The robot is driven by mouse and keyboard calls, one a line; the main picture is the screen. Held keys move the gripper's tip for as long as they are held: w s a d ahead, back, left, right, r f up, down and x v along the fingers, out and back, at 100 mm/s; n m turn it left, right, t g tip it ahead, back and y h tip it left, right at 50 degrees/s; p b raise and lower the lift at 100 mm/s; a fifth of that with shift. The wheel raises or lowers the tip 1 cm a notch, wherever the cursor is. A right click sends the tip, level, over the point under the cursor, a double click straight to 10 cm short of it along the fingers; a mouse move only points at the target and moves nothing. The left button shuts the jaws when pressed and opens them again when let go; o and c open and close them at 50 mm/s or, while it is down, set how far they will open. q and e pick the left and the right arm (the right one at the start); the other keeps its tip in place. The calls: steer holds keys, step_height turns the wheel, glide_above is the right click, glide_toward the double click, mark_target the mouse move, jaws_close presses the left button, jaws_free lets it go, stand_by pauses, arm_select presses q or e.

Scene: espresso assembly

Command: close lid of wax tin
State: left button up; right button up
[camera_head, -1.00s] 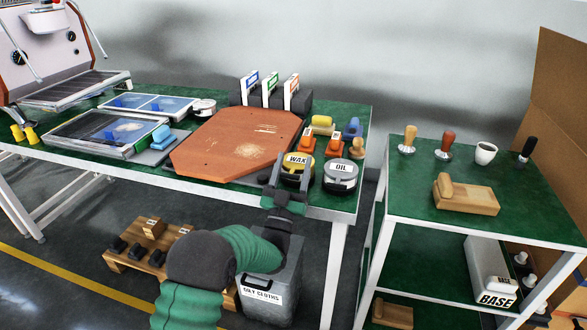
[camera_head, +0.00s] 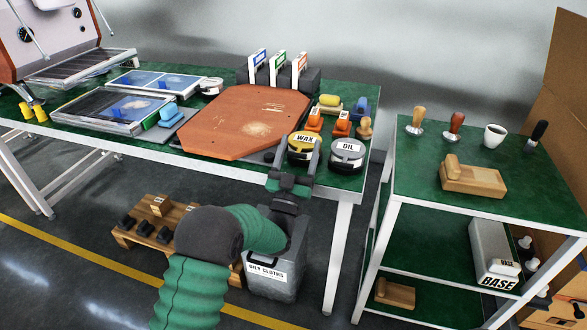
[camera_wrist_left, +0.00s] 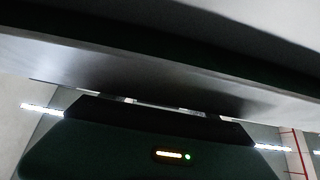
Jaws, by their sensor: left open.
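The wax tin (camera_head: 301,157) stands at the front right of the green table, and its yellow lid (camera_head: 304,139) marked WAX faces me. Whether the lid is fully seated cannot be told. My left gripper (camera_head: 293,167) is open at the table's front edge, just in front of the wax tin. One grey finger rises along the tin's right side; the other is near its left side and hard to make out. Contact cannot be told. The left wrist view shows my dark gripper body (camera_wrist_left: 160,135) under a blurred grey edge; no tin is identifiable there. My right gripper is not in view.
The grey OIL tin (camera_head: 347,150) stands close to the right of the wax tin. An orange-brown board (camera_head: 235,125) lies to the left. Orange-based blocks (camera_head: 314,121) and a wooden-handled tamper (camera_head: 365,128) stand behind. A cloths bin (camera_head: 275,270) is below the table edge.

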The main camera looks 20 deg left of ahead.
arm_select(q)
steer(key=b+v, duration=0.7)
steer(key=v, duration=0.8)
steer(key=shift+s+f, duration=0.3)
